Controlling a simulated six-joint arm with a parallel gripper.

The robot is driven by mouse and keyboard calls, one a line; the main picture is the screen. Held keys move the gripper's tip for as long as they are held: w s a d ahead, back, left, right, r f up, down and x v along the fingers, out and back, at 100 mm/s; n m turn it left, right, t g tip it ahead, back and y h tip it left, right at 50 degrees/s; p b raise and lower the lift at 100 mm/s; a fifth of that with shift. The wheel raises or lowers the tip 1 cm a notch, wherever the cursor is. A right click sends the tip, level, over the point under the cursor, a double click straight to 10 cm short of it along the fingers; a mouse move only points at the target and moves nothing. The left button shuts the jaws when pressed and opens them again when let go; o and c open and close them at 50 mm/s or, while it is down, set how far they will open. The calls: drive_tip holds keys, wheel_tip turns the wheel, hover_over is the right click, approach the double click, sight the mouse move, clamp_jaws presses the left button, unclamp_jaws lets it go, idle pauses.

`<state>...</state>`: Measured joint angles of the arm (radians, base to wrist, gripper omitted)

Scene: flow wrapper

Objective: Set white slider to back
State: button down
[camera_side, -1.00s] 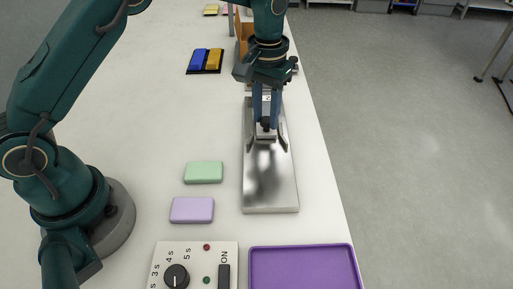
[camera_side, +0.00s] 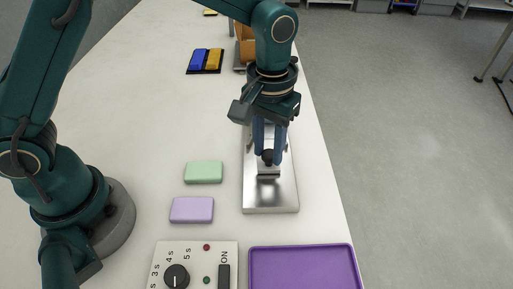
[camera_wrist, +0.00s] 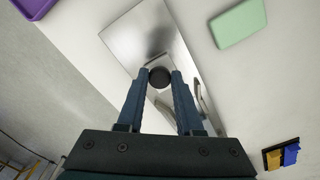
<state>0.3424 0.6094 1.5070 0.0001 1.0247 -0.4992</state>
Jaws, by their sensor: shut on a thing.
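A shiny metal plate (camera_side: 270,198) lies lengthwise on the table, and the slider (camera_side: 268,172), a small pale block with a black knob, sits on it, towards the end nearer the side camera. My gripper (camera_side: 268,154) comes down from above and is shut on the black knob. In the wrist view the two blue fingers (camera_wrist: 160,75) hold the round black knob (camera_wrist: 160,78) between their tips. Most of the slider block is hidden behind the fingers there. The plate (camera_wrist: 130,45) runs on beyond the knob. Two angled metal guides beside the track are partly hidden by my fingers.
A green block (camera_side: 204,172) and a lilac block (camera_side: 192,209) lie left of the plate. A dial panel (camera_side: 215,253) and a purple tray (camera_side: 303,249) stand in front. Blue and yellow pieces (camera_side: 206,60) lie farther back. The table's right edge is close.

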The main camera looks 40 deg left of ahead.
drive_tip(key=s+d, duration=0.5)
drive_tip(key=shift+s+d, duration=0.15)
drive_tip(key=c, duration=0.5)
unclamp_jaws()
drive_tip(key=shift+c, duration=0.2)
drive_tip(key=shift+r, duration=0.1)
wheel_tip(320, 180, up, 5)
